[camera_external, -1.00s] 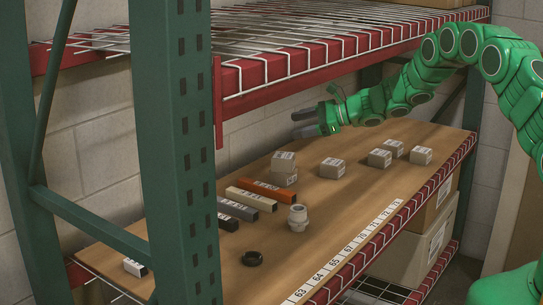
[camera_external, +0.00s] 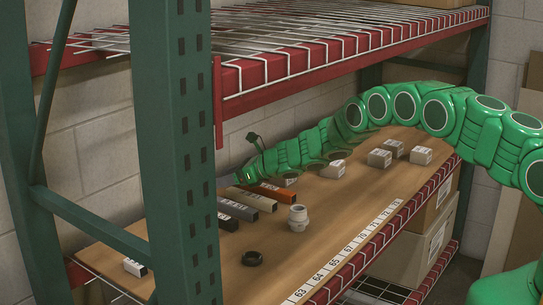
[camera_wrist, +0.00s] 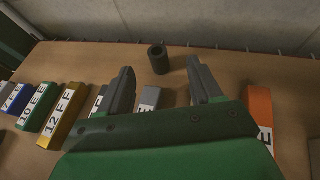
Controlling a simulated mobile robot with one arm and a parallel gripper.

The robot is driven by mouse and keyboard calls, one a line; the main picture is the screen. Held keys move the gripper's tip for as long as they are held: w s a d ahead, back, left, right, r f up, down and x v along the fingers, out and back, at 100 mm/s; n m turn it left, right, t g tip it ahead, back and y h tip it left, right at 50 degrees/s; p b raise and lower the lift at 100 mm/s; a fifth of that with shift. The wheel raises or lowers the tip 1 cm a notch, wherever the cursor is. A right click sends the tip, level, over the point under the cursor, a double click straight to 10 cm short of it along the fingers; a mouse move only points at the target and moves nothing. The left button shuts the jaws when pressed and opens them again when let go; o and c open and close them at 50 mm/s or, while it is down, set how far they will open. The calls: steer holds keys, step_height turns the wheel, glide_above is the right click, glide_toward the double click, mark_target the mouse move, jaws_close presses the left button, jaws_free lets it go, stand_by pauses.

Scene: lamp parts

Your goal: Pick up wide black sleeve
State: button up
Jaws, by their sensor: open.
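A short dark cylinder (camera_wrist: 158,58) stands upright near the back wall in the wrist view, with a hole in its top. A low black ring (camera_external: 252,258) lies flat near the front of the shelf in the external view. I cannot tell which of them is the wide black sleeve. My gripper (camera_wrist: 160,72) is open and empty; its two fingers point towards the dark cylinder, which is beyond the tips and apart from them.
Labelled bars lie on the board, including an orange one (camera_external: 273,191) and a yellow one (camera_wrist: 65,116). A white fitting (camera_external: 297,217) stands at the front. Grey boxes (camera_external: 380,158) sit to the right. The upper wire shelf (camera_external: 310,65) is above my arm.

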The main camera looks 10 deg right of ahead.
steer(key=shift+w+a+f, duration=0.2)
steer(key=shift+a+f, duration=0.15)
steer(key=shift+a, duration=0.1)
steer(key=shift+w+a+f, duration=0.1)
steer(key=shift+w+a, duration=0.15)
steer(key=shift+a, duration=0.2)
steer(key=shift+w+a+f, duration=0.15)
steer(key=shift+a+f, duration=0.45)
steer(key=shift+a, duration=0.05)
steer(key=shift+w+a+f, duration=0.15)
steer(key=shift+a+f, duration=0.4)
steer(key=shift+a, duration=0.05)
steer(key=shift+x, duration=1.05)
steer(key=shift+a+r, duration=0.1)
steer(key=c, duration=1.1)
